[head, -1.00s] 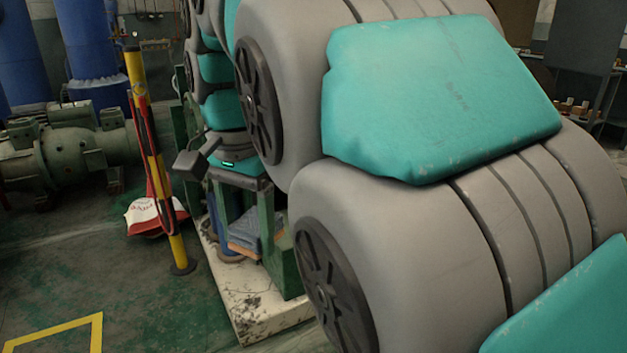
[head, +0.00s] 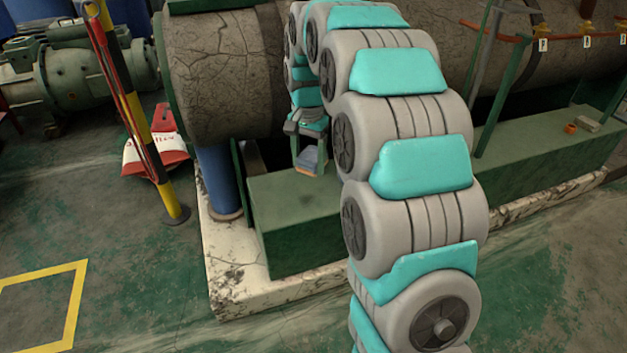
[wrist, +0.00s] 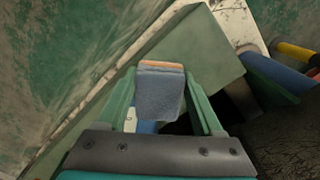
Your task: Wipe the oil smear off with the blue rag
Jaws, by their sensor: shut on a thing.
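My gripper (head: 308,155) is at the end of my arm, beside the big cracked cylinder and over the green plinth (head: 290,235). Its green fingers are shut on the blue rag (head: 307,160), a small blue-grey cloth with an orange edge. In the wrist view the rag (wrist: 158,95) hangs between the two fingers (wrist: 160,72), with the orange edge at the far end. The plinth's green block (wrist: 200,50) shows beyond the rag. I cannot tell whether the rag touches it. I cannot make out the oil smear in either view.
The cracked cylinder (head: 220,75) stands close on the left of my arm. A yellow-and-black post (head: 135,110) and a red-and-white item (head: 155,150) stand further left. Small objects (head: 580,125) lie on the plinth's right part. The floor at front left is clear.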

